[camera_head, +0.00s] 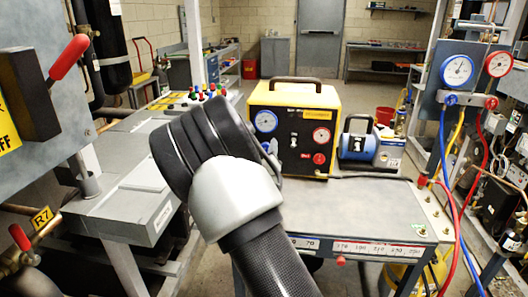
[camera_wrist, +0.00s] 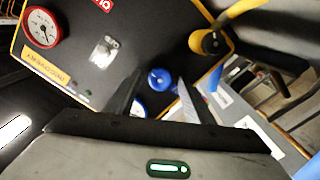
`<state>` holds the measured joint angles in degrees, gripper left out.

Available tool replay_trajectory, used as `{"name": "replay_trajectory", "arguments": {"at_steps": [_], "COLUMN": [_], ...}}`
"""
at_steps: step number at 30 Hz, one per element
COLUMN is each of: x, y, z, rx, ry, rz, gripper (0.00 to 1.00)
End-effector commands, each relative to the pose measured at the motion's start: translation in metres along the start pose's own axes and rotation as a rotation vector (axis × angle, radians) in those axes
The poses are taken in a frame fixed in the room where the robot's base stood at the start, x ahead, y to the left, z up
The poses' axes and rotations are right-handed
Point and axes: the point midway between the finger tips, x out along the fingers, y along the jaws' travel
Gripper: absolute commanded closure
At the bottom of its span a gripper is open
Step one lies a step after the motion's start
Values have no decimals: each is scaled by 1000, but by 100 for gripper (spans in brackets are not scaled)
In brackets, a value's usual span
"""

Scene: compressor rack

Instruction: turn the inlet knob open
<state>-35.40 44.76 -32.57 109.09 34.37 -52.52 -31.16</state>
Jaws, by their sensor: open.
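The yellow-framed black unit (camera_head: 290,105) stands on the grey bench, with a blue gauge (camera_head: 265,121), a red gauge (camera_head: 321,135) and a red knob (camera_head: 319,158) on its front. In the wrist view a round blue knob (camera_wrist: 160,79) shows on the black panel, beside the partly hidden blue gauge (camera_wrist: 138,111). I cannot read a label naming the inlet knob. My gripper (camera_wrist: 160,84) is open, its fingers appearing on either side of the blue knob; contact cannot be told. In the head view my arm hides the gripper and most of the panel's lower left.
A blue and white device (camera_head: 372,145) stands right of the unit on the bench (camera_head: 400,205). Hoses hang from the gauge manifold (camera_head: 465,98) at right. The floor behind is open.

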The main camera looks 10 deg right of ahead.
Motion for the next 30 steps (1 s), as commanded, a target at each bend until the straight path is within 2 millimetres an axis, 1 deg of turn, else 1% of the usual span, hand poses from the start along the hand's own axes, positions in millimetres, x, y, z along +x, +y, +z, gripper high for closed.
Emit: {"name": "replay_trajectory", "arguments": {"at_steps": [4, 5, 9, 12, 18, 23, 30], "x": [0, 0, 0, 0, 0, 0, 0], "y": [0, 0, 0, 0, 0, 0, 0], "z": [0, 0, 0, 0, 0, -1, -2], "rx": [0, 0, 0, 1, -12, -63, -228], "ry": [0, 0, 0, 0, 0, 0, 0], "rz": [0, 0, 0, 0, 0, 0, 0], "gripper": [52, 56, 79, 93, 93, 93, 93]}}
